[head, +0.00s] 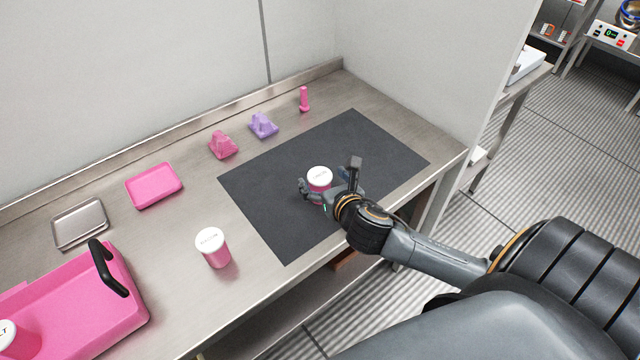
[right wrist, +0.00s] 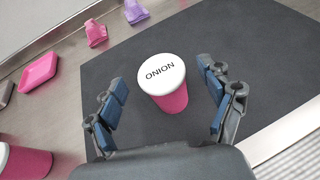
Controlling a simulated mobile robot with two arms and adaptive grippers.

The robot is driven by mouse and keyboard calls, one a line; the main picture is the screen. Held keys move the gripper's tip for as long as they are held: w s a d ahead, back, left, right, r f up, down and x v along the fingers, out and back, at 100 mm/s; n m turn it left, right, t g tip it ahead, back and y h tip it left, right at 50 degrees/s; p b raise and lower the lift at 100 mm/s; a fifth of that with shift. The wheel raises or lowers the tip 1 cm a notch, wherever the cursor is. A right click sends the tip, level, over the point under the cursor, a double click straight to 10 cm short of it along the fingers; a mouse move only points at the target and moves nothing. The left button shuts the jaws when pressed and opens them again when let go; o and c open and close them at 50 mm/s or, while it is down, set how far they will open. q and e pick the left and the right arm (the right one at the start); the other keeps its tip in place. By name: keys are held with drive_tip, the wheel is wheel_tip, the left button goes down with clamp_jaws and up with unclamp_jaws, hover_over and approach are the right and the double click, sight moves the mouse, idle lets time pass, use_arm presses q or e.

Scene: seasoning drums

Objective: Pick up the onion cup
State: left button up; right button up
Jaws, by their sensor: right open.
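The onion cup is a pink cup with a white lid marked ONION. It stands upright on the dark mat in the head view (head: 319,178) and in the right wrist view (right wrist: 164,84). My right gripper (head: 330,182) is open, with its fingers on either side of the cup; in the right wrist view the fingertips (right wrist: 160,88) show gaps to the cup on both sides. In the head view the gripper hides part of the cup's lower body. My left gripper is not in view.
Another white-lidded pink cup (head: 213,249) stands left of the dark mat (head: 280,225). A pink tray (head: 154,186), a metal tray (head: 80,224) and a pink caddy with a black handle (head: 75,318) lie further left. Pink (head: 222,145) and purple (head: 263,125) blocks stand behind the mat.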

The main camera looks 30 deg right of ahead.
sight(320, 176)
drive_tip(key=shift+x, duration=1.5)
drive_tip(key=c, duration=1.3)
drive_tip(key=shift+r, duration=0.1)
